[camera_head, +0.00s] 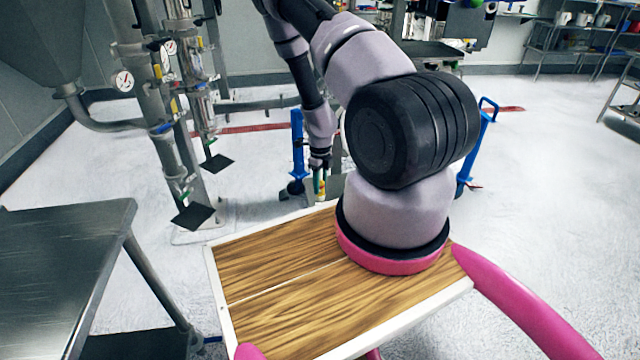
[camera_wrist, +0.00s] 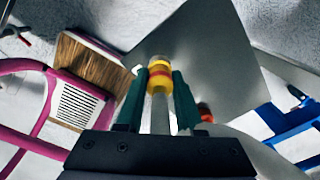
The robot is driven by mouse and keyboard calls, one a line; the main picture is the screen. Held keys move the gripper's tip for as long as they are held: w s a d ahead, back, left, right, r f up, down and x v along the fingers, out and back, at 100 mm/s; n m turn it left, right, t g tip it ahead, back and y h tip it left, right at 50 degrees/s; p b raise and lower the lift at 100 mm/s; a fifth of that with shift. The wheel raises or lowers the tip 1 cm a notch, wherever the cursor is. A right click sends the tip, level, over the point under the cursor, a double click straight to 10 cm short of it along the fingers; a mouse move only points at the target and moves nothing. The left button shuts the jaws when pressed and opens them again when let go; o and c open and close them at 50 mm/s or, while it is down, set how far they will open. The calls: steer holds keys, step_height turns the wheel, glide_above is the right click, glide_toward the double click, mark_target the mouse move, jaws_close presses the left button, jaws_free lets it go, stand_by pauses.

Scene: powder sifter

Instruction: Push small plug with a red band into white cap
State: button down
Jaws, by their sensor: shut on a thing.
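My gripper (camera_wrist: 158,90) has two green fingers, shut around a small plug (camera_wrist: 160,66) with a yellow top and a red band. A pale cylindrical part runs below it between the fingers. In the head view my gripper (camera_head: 320,178) hangs low beyond the wooden board, with the yellow plug (camera_head: 321,187) small at its tip. An orange-red rounded piece (camera_wrist: 205,112) shows just right of the right finger in the wrist view; I cannot tell what it belongs to. I cannot make out the white cap in either view.
A blue-framed cart (camera_head: 297,150) stands around my gripper, its other handle (camera_head: 487,115) at right. A grey plate (camera_wrist: 210,50) lies behind the plug. Pipes with gauges (camera_head: 165,100) and a metal table (camera_head: 60,260) are at left.

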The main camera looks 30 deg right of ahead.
steer(key=shift+c, duration=2.3)
jaws_free()
step_height(320, 180, up, 11)
steer(key=shift+f, duration=0.15)
